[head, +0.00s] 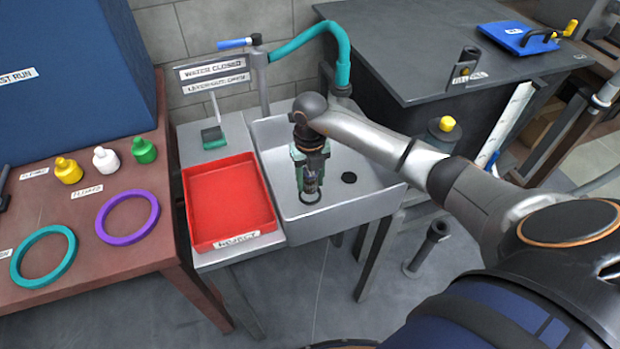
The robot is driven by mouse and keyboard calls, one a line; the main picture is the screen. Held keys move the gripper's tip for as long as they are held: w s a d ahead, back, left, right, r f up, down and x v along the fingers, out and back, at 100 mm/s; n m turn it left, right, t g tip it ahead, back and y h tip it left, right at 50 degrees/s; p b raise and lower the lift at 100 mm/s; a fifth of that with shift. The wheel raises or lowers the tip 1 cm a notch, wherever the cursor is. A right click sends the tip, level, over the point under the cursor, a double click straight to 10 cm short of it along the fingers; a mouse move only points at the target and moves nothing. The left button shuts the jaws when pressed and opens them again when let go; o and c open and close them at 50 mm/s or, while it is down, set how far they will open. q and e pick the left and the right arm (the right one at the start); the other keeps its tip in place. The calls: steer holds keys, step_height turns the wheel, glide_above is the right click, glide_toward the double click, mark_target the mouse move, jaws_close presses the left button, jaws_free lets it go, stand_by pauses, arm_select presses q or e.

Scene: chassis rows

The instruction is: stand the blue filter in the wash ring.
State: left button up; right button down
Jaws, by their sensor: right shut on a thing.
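My right gripper (311,176) reaches down into the grey sink (275,150) and is shut on a small dark, bluish upright piece, which appears to be the blue filter (311,186). The gripper's fingers hide much of it. A thin black ring (310,198), which looks like the wash ring, lies on the sink floor right at the filter's lower end. I cannot tell whether the filter is inside the ring or just above it. My left gripper is not in view.
A dark round drain (349,178) lies right of the ring. A red reject tray (232,198) stands left of the sink. A teal hose tap (342,58) rises behind. Rings and small bottles stand on the brown table (120,262). A dark bench (420,45) is at right.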

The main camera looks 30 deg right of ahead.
mark_target(310, 190)
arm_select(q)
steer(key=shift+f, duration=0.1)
arm_select(e)
steer(key=shift+f, duration=0.15)
arm_select(q)
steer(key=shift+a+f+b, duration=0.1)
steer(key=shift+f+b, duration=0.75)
steer(key=shift+b, duration=0.05)
arm_select(e)
steer(key=shift+f, duration=1.1)
steer(key=shift+s+f, duration=0.15)
steer(key=shift+f, duration=0.2)
steer(key=c, duration=0.5)
jaws_free()
steer(key=shift+o, duration=1.1)
steer(key=shift+a+f, duration=0.1)
step_height(310, 190, up, 3)
steer(key=shift+r, duration=0.1)
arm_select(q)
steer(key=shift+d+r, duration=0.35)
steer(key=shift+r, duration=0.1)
arm_select(e)
step_height(310, 190, up, 10)
steer(key=shift+r, duration=0.1)
